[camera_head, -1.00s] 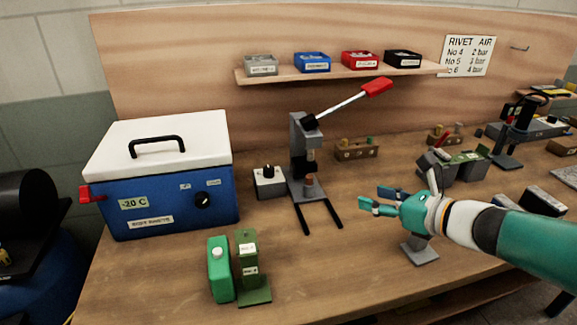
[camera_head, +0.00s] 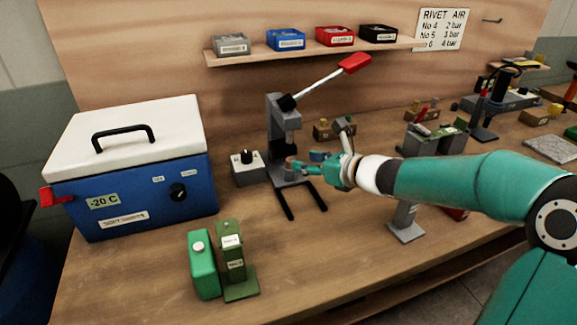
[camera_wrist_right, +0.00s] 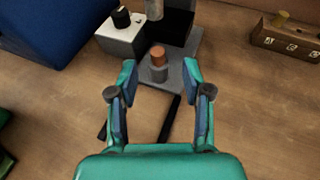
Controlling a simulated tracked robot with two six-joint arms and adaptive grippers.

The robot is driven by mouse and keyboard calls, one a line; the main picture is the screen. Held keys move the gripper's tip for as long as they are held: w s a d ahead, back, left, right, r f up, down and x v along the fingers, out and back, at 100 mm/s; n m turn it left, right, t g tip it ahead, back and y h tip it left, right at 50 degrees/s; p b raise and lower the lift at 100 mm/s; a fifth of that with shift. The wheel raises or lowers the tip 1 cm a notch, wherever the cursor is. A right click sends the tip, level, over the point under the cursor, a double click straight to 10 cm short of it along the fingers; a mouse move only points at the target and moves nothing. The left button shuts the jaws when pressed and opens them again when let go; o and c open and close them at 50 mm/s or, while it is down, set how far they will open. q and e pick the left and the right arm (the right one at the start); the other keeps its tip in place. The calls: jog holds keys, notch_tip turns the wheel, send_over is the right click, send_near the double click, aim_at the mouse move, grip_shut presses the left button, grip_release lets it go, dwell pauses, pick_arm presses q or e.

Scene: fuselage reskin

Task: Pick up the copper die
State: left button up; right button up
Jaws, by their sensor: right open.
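The copper die (camera_wrist_right: 158,55) is a small copper-coloured cylinder. It stands upright on a grey post on the base of the arbor press (camera_head: 281,130), below the press ram, in the right wrist view. In the head view the die shows only faintly (camera_head: 289,161), next to my fingertips. My right gripper (camera_head: 304,162) is open at the front of the press. In the right wrist view its two fingers (camera_wrist_right: 160,80) are spread, with the die beyond the gap between them and nothing held. My left gripper is not in view.
A blue cool box (camera_head: 135,180) with a white lid stands left of the press. A grey control box (camera_head: 247,169) with a black knob sits beside the press. Green containers (camera_head: 204,265) stand at the front. A wooden block (camera_wrist_right: 285,40) is at the right.

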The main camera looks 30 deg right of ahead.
aim_at(289, 166)
jog(key=shift+f+x, duration=0.2)
jog(key=shift+x, duration=1.1)
jog(key=shift+f+x, duration=0.2)
jog(key=shift+x, duration=1.1)
jog(key=shift+s+a, duration=0.15)
grip_shut()
